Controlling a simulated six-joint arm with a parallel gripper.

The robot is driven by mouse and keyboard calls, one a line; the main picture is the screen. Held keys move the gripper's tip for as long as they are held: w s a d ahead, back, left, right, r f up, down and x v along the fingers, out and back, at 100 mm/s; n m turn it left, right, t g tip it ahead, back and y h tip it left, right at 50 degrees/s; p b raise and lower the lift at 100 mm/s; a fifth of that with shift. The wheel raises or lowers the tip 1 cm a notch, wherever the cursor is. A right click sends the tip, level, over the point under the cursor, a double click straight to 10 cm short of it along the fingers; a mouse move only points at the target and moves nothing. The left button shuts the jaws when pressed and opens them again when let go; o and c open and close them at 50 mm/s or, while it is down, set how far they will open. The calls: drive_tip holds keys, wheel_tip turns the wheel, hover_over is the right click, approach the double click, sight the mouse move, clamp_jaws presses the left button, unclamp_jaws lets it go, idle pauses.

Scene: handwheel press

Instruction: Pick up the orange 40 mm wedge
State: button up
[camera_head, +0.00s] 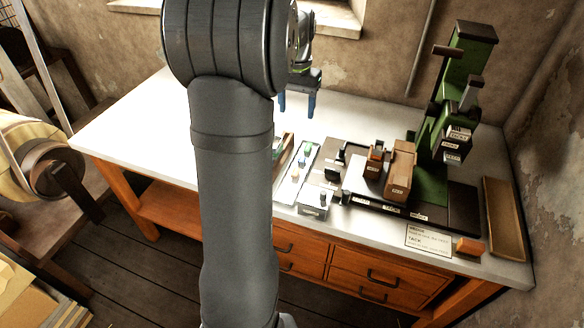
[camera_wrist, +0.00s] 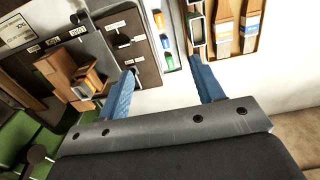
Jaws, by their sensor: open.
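My gripper (camera_head: 297,103) is open and empty, its two blue fingers pointing down above the white bench top. In the head view my arm hides most of that tray.
A pale strip (camera_head: 299,172) holds small coloured pieces. An orange block (camera_head: 469,247) sits near the front right edge. The bench's left is clear.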

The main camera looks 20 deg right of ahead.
drive_tip(key=m, duration=0.1)
drive_tip(key=m+g+h, duration=0.3)
drive_tip(key=m, duration=1.4)
approach(297, 172)
drive_tip(key=shift+x, duration=4.2)
drive_tip(key=c, duration=1.1)
